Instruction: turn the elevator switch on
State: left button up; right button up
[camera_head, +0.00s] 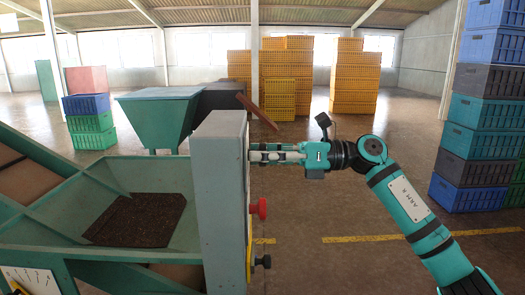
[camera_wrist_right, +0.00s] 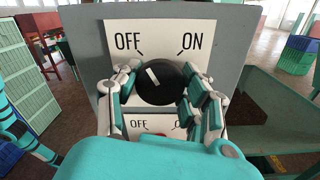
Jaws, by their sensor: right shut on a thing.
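A black rotary switch (camera_wrist_right: 158,83) with a white pointer mark sits on a white plate (camera_wrist_right: 122,35) marked OFF at left and ON at right. The pointer tilts up and left, toward OFF. My right gripper (camera_wrist_right: 160,88) has its fingers closed around both sides of this knob. In the head view the right gripper (camera_head: 258,153) reaches from the right to the side face of the grey control box (camera_head: 220,190), and the knob is hidden there. My left gripper is in neither view.
Below the grip, a red button (camera_head: 260,208) and a lower black knob (camera_head: 265,262) stick out of the box. A green hopper (camera_head: 150,180) stands left of it. Stacked crates (camera_head: 485,140) stand at the right; floor between is clear.

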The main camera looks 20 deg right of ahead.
jog(key=m+p, duration=0.1)
jog(key=m, duration=0.1)
jog(key=m+p, duration=0.1)
jog(key=shift+r+m, duration=0.2)
jog(key=shift+m, duration=0.2)
jog(key=m+p, duration=0.3)
jog(key=shift+m, duration=0.3)
jog(key=m+p, duration=0.3)
jog(key=m, duration=0.1)
jog(key=shift+p, duration=0.35)
jog(key=shift+f+m+p, duration=0.15)
jog(key=shift+m+p, duration=1.1)
jog(key=shift+m, duration=0.45)
jog(key=o, duration=1.2)
jog(key=v, duration=1.2)
jog(key=shift+d, duration=0.1)
